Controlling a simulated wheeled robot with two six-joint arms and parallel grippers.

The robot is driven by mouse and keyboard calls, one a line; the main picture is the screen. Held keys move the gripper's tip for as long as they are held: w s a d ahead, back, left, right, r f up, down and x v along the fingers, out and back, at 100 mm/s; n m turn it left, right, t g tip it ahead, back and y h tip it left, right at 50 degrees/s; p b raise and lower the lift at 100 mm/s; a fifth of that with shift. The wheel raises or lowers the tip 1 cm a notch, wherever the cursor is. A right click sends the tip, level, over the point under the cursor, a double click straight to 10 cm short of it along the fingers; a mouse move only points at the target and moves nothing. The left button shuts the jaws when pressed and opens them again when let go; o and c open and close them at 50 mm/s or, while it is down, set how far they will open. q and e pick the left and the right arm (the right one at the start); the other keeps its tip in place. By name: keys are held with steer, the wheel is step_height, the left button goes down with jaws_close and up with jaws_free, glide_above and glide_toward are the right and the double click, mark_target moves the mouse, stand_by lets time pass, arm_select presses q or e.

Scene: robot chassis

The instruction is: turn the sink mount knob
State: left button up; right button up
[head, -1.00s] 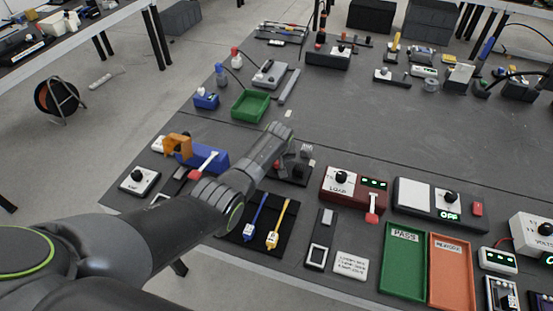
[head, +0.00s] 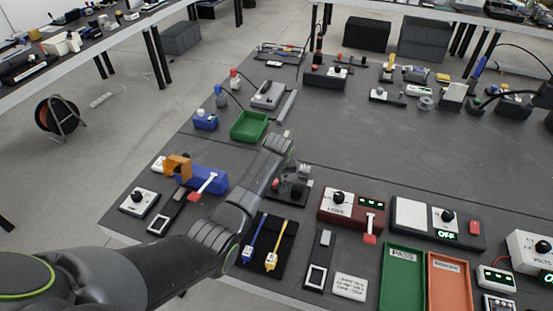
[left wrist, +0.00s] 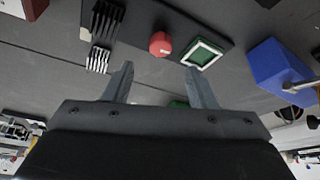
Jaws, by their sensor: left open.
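A dark mount plate (left wrist: 222,18) carries a round red knob (left wrist: 160,44) and a green square with a white frame (left wrist: 202,53) in the left wrist view. The red knob (head: 276,184) shows small there. My right gripper is not in view.
A blue block (left wrist: 278,72) with an orange bracket (head: 177,167) stands left of the arm. A green bin (head: 250,126) lies beyond it. Red LOAD box (head: 340,210), white-and-black OFF box (head: 410,214) and green PASS tray (head: 402,285) stand right. The table's middle is bare.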

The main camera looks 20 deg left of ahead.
arm_select(q)
steer(key=v, duration=1)
steer(key=shift+r+b, duration=0.2)
steer(key=shift+b, duration=0.1)
